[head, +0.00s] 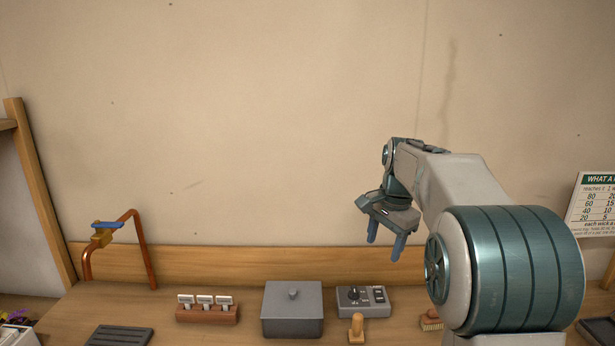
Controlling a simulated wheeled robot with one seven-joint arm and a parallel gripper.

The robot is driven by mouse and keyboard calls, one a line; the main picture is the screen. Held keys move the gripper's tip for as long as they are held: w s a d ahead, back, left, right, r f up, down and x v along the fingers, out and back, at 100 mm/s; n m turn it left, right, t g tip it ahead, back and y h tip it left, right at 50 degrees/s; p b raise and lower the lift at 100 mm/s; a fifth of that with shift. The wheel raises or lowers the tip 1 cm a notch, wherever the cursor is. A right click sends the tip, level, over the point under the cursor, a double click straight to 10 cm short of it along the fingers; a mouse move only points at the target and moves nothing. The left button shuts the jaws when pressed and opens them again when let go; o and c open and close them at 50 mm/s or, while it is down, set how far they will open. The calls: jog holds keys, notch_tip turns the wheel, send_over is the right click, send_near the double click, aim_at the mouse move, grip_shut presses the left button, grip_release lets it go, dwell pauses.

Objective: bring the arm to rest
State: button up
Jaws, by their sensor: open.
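My gripper (385,251) hangs in the air above the right part of the wooden counter, with its two blue fingers pointing down. The fingers are apart and nothing is between them. My arm reaches in from the right and bends down at the wrist. The gripper is above and a little right of a grey control box (376,302) with a knob and switches, and appears clear of it.
On the counter (235,335) stand a grey lidded box (292,312), a wooden block with white labels (207,313), a dark ribbed tray (119,336), a wooden-handled tool (356,328) and a brush (431,320). A copper pipe with blue-handled tap (106,232) rises at left.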

jog(key=s+f+n, duration=0.2)
jog(key=s+n, duration=0.1)
jog(key=s, duration=0.6)
jog(key=s+a+f+n+t, duration=0.1)
jog(key=s+f+n, duration=0.2)
jog(key=s, duration=0.7)
jog(key=s+a+f+n+t, duration=0.1)
jog(key=s+n, duration=0.3)
jog(key=s, duration=0.6)
jog(key=shift+f+n+h, duration=0.3)
jog(key=shift+f, duration=0.35)
jog(key=shift+s+f, duration=0.25)
jog(key=shift+c, duration=0.4)
